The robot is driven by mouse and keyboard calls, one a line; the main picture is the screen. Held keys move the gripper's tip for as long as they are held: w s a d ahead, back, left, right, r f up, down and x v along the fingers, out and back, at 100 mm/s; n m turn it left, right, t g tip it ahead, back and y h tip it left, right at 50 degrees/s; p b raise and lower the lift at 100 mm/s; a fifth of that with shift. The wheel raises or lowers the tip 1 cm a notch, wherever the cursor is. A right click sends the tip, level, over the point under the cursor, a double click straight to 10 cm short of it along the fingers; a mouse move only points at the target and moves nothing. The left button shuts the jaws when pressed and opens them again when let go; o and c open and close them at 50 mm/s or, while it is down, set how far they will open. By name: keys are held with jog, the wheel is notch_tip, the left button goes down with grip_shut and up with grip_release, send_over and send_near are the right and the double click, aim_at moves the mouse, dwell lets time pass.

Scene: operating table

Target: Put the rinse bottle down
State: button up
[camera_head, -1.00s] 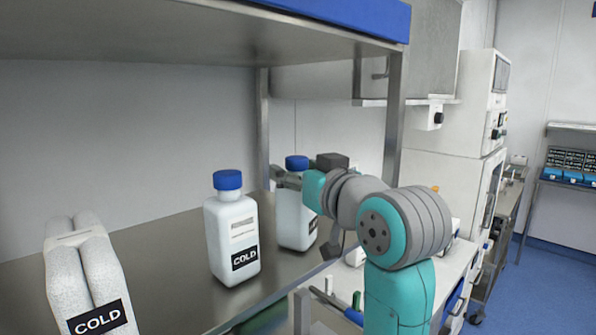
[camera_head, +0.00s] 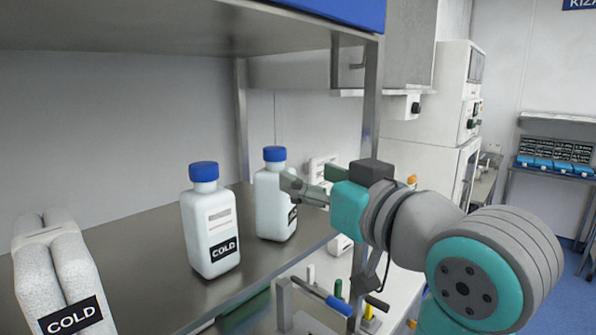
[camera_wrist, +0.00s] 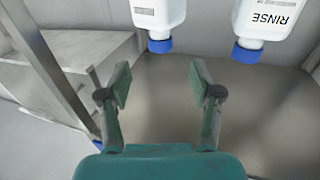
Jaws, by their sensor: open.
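Two white bottles with blue caps stand upright on the steel shelf (camera_head: 130,262): a nearer one (camera_head: 205,228) and a farther one (camera_head: 266,205). Both bear a COLD label, partly hidden on the farther one. In the wrist view one bottle (camera_wrist: 158,14) shows cap-down beyond my fingertips, and another (camera_wrist: 283,22) at the upper right reads RINSE. I cannot tell which bottle this is in the head view. My gripper (camera_head: 288,184) is open at the right side of the farther bottle, overlapping its edge in the picture. In the wrist view nothing is between my fingers (camera_wrist: 157,85).
A white double pack labelled COLD (camera_head: 60,285) stands at the left of the shelf. A steel post (camera_head: 366,130) rises near my wrist, and an upper shelf (camera_head: 150,25) hangs overhead. Below the shelf edge is a white surface with handled tools (camera_head: 325,297).

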jog(key=shift+s+d, duration=0.25)
jog(key=shift+s, duration=0.15)
jog(key=shift+f, duration=0.1)
jog(key=w+d+f+m+t+h, duration=0.1)
jog(key=d+f+m, duration=0.1)
jog(key=f, duration=0.8)
jog(key=w+d+f+m+h, duration=0.2)
jog(key=d+f, duration=0.1)
jog(key=f, duration=0.8)
jog(key=s+d+f+m+h, duration=0.1)
jog(key=s+d+f+h, duration=0.2)
jog(key=f, duration=0.6)
jog(key=s+d+f+m+h, duration=0.1)
jog(key=s+d+f+m, duration=0.15)
jog(key=s+f, duration=0.5)
jog(key=s+d+f+h, duration=0.1)
jog(key=s+d+f, duration=0.2)
jog(key=s+f, duration=0.35)
jog(key=s+d+f+h, duration=0.2)
jog(key=s+d+f, duration=0.2)
jog(key=s+f, duration=0.3)
jog(key=f+v, duration=0.2)
jog(key=v, duration=1.6)
jog(key=shift+s+d+f+g+h, duration=0.3)
jog(key=shift+s+d+g, duration=0.1)
jog(key=shift+s, duration=0.1)
